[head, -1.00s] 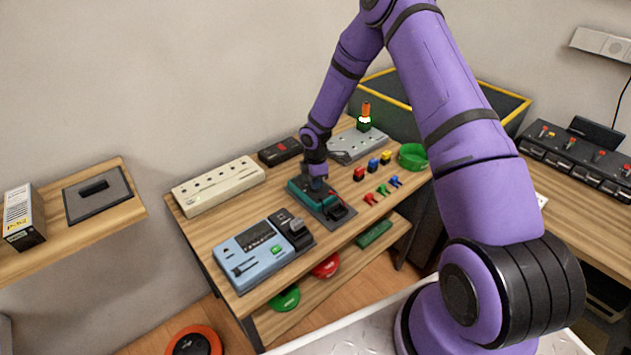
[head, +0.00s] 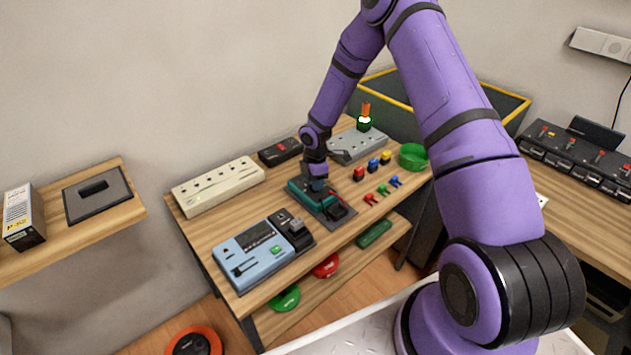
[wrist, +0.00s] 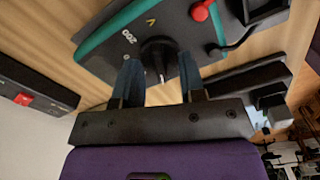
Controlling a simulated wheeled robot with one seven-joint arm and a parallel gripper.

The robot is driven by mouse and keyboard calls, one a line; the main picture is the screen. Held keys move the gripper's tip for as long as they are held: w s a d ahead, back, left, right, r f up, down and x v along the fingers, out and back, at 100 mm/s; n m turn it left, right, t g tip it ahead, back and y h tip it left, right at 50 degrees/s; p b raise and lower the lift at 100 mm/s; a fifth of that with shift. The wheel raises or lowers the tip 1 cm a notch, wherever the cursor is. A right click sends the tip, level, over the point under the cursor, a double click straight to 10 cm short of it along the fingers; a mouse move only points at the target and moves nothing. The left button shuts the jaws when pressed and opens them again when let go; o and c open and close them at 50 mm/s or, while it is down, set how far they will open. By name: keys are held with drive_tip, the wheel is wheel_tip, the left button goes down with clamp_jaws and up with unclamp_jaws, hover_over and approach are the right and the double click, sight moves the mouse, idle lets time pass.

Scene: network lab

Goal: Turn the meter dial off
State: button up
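The meter is a teal-edged dark box (head: 298,188) lying on the wooden bench; it also shows at the top of the wrist view (wrist: 105,45). Its black dial (wrist: 158,54) sits on the face near printed white and yellow marks. My gripper (wrist: 160,75) has its two blue-grey fingers apart, one on each side of the dial. I cannot tell whether the fingertips touch the dial. In the head view my gripper (head: 317,184) is over the meter and hides much of its face. A red plug (wrist: 202,11) with a lead sits on the meter.
A light blue device (head: 250,255) stands in front left on the bench. A cream power strip (head: 218,186) and a black box (head: 280,151) lie behind. Small coloured connectors and a green ring (head: 413,157) lie to the right.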

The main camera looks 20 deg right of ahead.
wheel_tip(320, 180, up, 10)
drive_tip(key=shift+r, duration=0.25)
idle(0.6)
drive_tip(key=s+r+m+t+h, duration=0.1)
drive_tip(key=s+r+m, duration=0.45)
drive_tip(key=r, duration=0.85)
drive_tip(key=s+r+m+t+h, duration=0.1)
drive_tip(key=s+r+m, duration=0.2)
drive_tip(key=s+r, duration=0.85)
drive_tip(key=s+r+m+t+y, duration=0.1)
drive_tip(key=s+r+m, duration=0.3)
drive_tip(key=s, duration=0.6)
drive_tip(key=s+a+r+m+t+y, duration=0.1)
drive_tip(key=s+r+m, duration=0.3)
drive_tip(key=s+r, duration=0.4)
drive_tip(key=s+t, duration=0.1)
drive_tip(key=s, duration=0.2)
drive_tip(key=shift+a, duration=0.25)
drive_tip(key=shift+m, duration=0.25)
